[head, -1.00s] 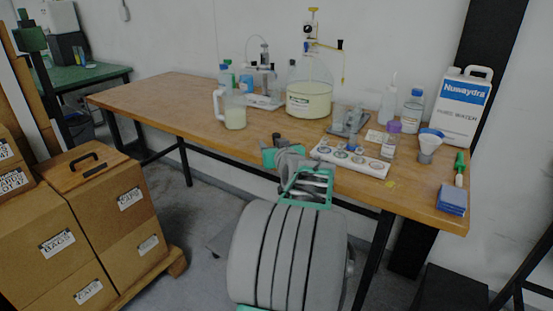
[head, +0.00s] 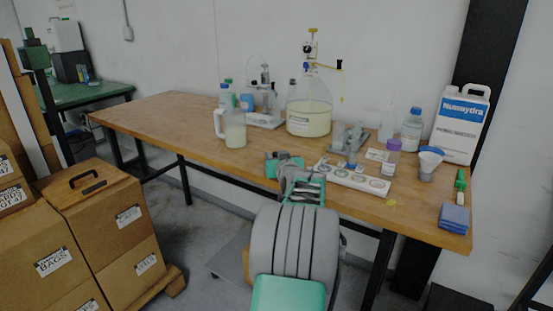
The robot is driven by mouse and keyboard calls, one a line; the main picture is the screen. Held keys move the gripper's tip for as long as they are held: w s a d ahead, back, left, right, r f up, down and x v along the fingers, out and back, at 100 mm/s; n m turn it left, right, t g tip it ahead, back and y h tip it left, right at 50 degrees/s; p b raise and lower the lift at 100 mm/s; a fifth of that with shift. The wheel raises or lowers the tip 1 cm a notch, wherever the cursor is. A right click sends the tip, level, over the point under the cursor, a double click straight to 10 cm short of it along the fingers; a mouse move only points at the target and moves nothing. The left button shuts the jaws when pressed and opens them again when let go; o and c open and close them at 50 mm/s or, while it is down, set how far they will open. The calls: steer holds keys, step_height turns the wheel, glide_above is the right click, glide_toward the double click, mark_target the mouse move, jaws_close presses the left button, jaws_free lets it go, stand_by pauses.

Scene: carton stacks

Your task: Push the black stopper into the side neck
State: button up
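A large round glass flask (head: 309,119) with pale yellow liquid and a label stands at the back of the wooden bench. A yellow-topped fitting with a gauge rises from its top. A small black piece (head: 339,64) sits at the end of an arm reaching right; I cannot tell whether it is the stopper. The side neck is too small to make out. My gripper (head: 281,164), grey and green, is over the bench's front edge, in front of and below the flask and well apart from it. Its fingers are too small to show whether they are open.
A white tray (head: 352,178) with round wells lies just right of my gripper. A jug (head: 235,128) stands left of the flask. Bottles, a funnel cup (head: 429,165) and a white canister (head: 461,125) fill the right side. The bench (head: 155,117) is clear at left. Cartons (head: 95,205) stand at lower left.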

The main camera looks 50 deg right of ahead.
jaws_close()
stand_by(0.4)
